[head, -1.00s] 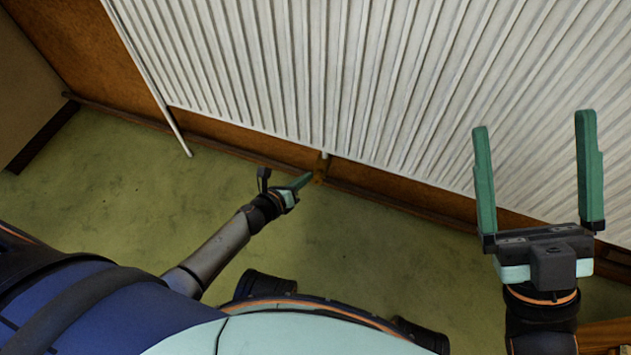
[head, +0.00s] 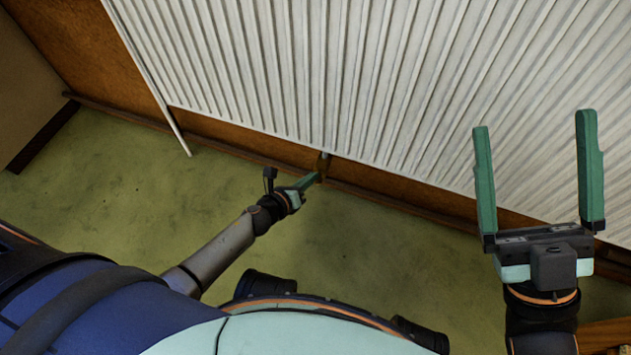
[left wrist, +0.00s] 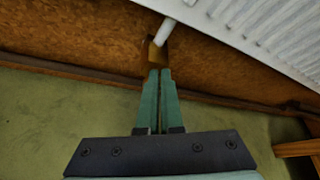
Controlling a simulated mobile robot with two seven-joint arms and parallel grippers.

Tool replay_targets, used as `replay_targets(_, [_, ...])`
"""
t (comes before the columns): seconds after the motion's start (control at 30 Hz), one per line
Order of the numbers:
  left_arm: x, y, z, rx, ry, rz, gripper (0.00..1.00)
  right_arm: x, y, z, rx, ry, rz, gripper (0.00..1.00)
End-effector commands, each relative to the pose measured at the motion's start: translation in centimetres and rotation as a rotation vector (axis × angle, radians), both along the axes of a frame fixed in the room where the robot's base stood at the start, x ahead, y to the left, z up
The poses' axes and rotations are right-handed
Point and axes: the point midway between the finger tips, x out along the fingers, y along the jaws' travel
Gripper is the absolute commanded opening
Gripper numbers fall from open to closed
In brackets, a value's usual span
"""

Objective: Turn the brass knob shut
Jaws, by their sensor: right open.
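The brass knob (head: 323,163) sits low on the wall at the lower end of a short white pipe, under the white ribbed radiator (head: 330,75). It also shows in the left wrist view (left wrist: 154,52), just beyond the fingertips. My left gripper (head: 316,178) has its green fingers close together, with only a thin gap and nothing seen between them. Its tips (left wrist: 160,71) are at the knob's lower edge; I cannot tell whether they touch it. My right gripper (head: 532,122) is open and empty in front of the radiator's right part.
A brown skirting board (head: 400,199) runs along the foot of the orange-brown wall. A thin white pipe (head: 178,132) stands at the radiator's left end. The green floor (head: 110,185) is clear at left. A wooden piece (head: 605,335) shows at the lower right.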

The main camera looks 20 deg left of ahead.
Motion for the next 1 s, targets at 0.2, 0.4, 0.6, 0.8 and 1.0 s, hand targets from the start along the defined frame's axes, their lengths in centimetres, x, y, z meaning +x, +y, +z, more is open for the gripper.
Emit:
replay_targets(0.2, [-0.1,-0.4,0.0,-0.004,0.001,-0.006,0.00,0.0,0.0,0.0,0.000,0.000,0.000,0.96])
replay_targets(0.4, [-0.1,-0.2,0.7,-0.004,0.001,-0.006,0.00,0.0,0.0,0.6,0.001,0.000,-0.001,0.96])
replay_targets(0.6, [-0.9,0.0,0.6,-0.003,0.004,-0.004,0.00,0.0,0.0,0.7,0.001,0.000,-0.001,0.96])
replay_targets(0.8, [-3.3,0.1,0.6,-0.002,0.003,-0.003,0.00,0.0,0.0,0.5,0.001,0.000,-0.001,0.96])
replay_targets(1.0, [-5.5,0.3,0.6,0.000,0.002,-0.002,0.00,0.0,0.0,0.3,0.001,0.000,-0.001,0.96])
